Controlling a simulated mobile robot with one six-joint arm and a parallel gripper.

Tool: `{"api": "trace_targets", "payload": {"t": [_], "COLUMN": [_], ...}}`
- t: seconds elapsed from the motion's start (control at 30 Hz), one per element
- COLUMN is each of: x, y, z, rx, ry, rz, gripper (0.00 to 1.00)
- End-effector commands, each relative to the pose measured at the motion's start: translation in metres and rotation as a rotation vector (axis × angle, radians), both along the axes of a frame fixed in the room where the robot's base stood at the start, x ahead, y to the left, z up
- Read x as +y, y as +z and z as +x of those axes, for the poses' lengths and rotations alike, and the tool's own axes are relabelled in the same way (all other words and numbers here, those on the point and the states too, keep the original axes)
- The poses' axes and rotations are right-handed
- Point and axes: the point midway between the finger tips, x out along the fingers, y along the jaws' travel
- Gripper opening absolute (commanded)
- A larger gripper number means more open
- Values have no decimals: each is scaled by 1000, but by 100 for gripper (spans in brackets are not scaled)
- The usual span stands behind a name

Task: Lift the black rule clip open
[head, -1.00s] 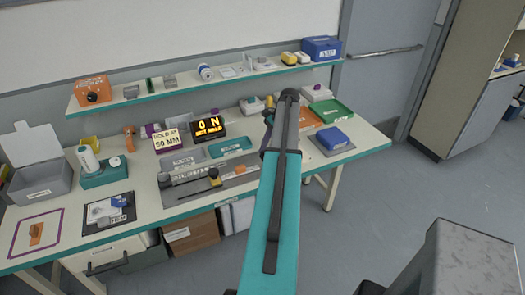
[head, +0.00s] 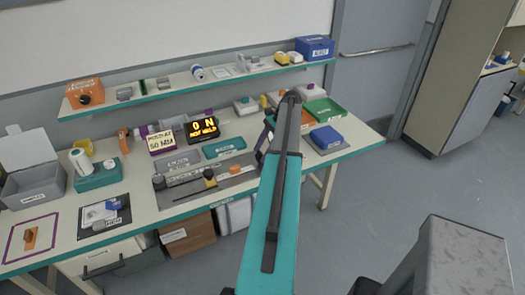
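The grey rule board (head: 190,193) lies near the front edge of the workbench, left of my arm. A small black piece with a yellowish base (head: 209,179) sits at the board's middle and looks like the black rule clip; its parts are too small to tell if it is open. A black cylinder (head: 159,182) stands at the board's left end and an orange piece (head: 235,170) lies towards its right. My teal arm rises at the picture's centre, and dark arm parts show just left of it, beyond the board's right end. My gripper's fingers are hidden behind the arm.
Behind the board are grey and teal trays (head: 225,148), a "50 MM" sign (head: 161,142) and a lit display (head: 203,129). A loaded shelf (head: 215,80) runs above. A blue box (head: 326,137) and green tray (head: 323,110) are at right.

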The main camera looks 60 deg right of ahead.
Motion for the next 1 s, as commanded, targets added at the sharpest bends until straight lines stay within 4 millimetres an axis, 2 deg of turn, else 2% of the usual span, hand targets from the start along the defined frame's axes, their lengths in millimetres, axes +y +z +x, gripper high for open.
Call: {"api": "trace_targets", "payload": {"t": [0.47,1.0], "x": [-5,-34], "y": [8,66], "z": [-2,-23], "rx": [-1,-1], "ry": [0,0], "rz": [-2,-2], "gripper": [50,50]}}
